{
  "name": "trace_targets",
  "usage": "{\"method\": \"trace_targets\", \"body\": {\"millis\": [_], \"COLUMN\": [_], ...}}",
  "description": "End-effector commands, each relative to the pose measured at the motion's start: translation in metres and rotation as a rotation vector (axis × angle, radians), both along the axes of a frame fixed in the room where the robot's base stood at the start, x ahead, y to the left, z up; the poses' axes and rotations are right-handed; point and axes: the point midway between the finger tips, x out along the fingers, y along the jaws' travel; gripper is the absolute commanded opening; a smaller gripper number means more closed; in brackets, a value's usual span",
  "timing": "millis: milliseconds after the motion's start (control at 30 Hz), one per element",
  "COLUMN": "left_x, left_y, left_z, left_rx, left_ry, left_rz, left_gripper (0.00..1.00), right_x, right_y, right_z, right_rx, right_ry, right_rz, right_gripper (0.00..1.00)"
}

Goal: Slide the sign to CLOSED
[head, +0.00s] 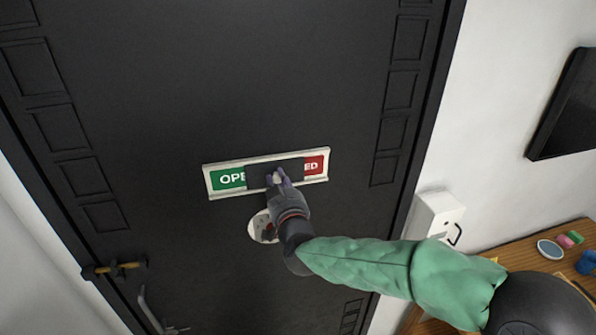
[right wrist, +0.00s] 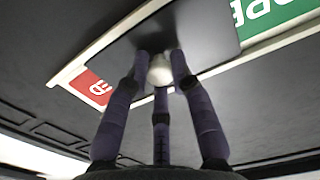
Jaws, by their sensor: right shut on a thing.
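The sign (head: 267,173) is a pale horizontal frame on the dark door. Its green left part reads "OPE" and its red right part reads "ED". A dark sliding cover (head: 259,174) sits around the middle and hides part of both words. My right gripper (head: 276,179) reaches up from below and is shut on the small pale knob of the cover. In the right wrist view the purple fingers close around the white knob (right wrist: 160,70), with the dark cover (right wrist: 205,35) behind it. Green lettering (right wrist: 275,12) and red lettering (right wrist: 91,86) show on either side. My left gripper is not in view.
The dark door (head: 220,90) has raised panels along both sides. A round pale plate (head: 257,229) is just below the sign. A brass latch (head: 115,268) and a handle (head: 150,312) are at lower left. A white wall box (head: 436,215) and a wooden table (head: 520,245) with small items are at right.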

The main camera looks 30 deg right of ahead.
Motion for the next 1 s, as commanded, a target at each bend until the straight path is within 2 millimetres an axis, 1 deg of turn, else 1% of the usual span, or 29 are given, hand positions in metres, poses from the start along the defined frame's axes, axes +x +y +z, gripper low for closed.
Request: {"method": "trace_targets", "body": {"millis": [33, 200, 300, 400, 500, 600, 900, 933, 967, 1000], "left_x": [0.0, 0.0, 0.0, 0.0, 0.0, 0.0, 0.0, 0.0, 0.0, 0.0], "left_y": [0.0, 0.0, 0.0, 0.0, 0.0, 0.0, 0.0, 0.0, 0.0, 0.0], "left_z": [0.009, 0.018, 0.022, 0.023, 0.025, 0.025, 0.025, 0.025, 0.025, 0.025], "left_rx": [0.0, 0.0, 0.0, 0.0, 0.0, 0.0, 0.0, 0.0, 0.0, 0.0], "left_ry": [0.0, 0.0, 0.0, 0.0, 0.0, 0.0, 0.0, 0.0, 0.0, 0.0], "left_rz": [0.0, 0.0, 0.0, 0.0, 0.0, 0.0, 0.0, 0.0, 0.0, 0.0], "left_gripper": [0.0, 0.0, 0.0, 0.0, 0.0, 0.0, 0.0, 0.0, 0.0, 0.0], "right_x": [0.004, 0.014, 0.018, 0.021, 0.023, 0.024, 0.024, 0.024, 0.024, 0.024], "right_y": [0.016, 0.053, 0.07, 0.082, 0.09, 0.093, 0.094, 0.094, 0.094, 0.094], "right_z": [0.009, 0.009, 0.008, 0.008, 0.008, 0.009, 0.01, 0.01, 0.01, 0.01], "right_rx": [-0.001, -0.002, -0.001, -0.001, -0.001, 0.0, 0.0, 0.0, 0.0, 0.0], "right_ry": [-0.008, -0.013, -0.014, -0.015, -0.016, -0.018, -0.021, -0.022, -0.022, -0.022], "right_rz": [0.006, 0.003, 0.001, -0.001, -0.002, -0.004, -0.002, -0.002, -0.002, -0.002], "right_gripper": [0.0, 0.0, 0.0, 0.0, 0.0, 0.0, 0.0, 0.27, 0.35, 0.46]}}
